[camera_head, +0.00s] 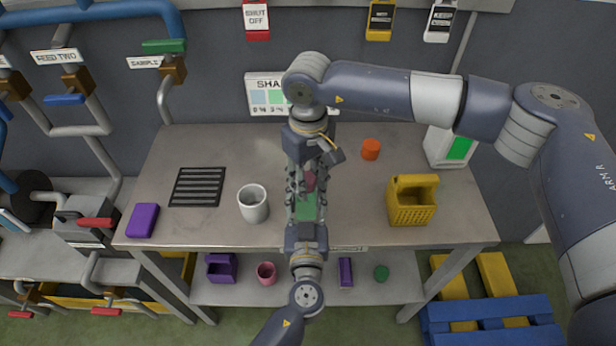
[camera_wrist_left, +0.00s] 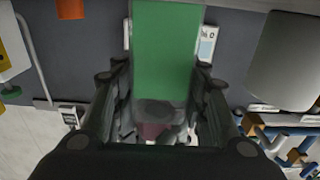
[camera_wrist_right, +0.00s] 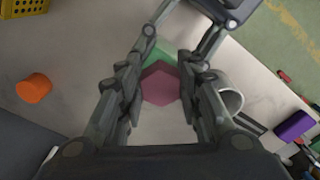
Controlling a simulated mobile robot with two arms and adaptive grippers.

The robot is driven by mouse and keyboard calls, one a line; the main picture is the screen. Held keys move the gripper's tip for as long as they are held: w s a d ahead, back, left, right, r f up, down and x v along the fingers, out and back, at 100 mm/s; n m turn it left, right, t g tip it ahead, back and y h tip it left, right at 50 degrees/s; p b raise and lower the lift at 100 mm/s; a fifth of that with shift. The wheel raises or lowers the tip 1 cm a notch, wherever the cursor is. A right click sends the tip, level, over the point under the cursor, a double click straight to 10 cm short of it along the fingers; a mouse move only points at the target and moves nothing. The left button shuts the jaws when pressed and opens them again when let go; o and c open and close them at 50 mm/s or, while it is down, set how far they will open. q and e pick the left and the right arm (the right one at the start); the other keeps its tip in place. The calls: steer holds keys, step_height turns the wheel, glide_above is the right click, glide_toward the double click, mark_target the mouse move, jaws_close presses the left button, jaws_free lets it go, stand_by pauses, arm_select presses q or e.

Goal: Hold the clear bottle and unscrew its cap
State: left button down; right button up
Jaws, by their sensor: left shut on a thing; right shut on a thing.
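The bottle (camera_head: 305,208) shows as a green body between my two grippers, over the front middle of the table. It fills the top middle of the left wrist view (camera_wrist_left: 165,50). My left gripper (camera_head: 305,199) comes from the front and is shut on the bottle. The mauve, faceted cap (camera_wrist_right: 161,87) sits between the fingers of my right gripper (camera_wrist_right: 158,92), which comes from the back and is shut on it. The cap also shows dark red in the left wrist view (camera_wrist_left: 154,130). Fingers hide much of both, and I cannot tell whether cap and bottle touch.
On the table (camera_head: 345,215) stand a white mug (camera_head: 253,205), a black grille (camera_head: 198,187), a purple block (camera_head: 142,220), an orange cylinder (camera_head: 371,149) and a yellow basket (camera_head: 411,207). A white box (camera_head: 447,147) stands at the back right. The lower shelf (camera_head: 325,291) holds several small things.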

steer(key=shift+r, duration=1.65)
steer(key=shift+r, duration=2.45)
arm_select(q)
steer(key=c, duration=0.9)
jaws_free()
steer(key=shift+o, duration=0.2)
steer(key=s, duration=1.2)
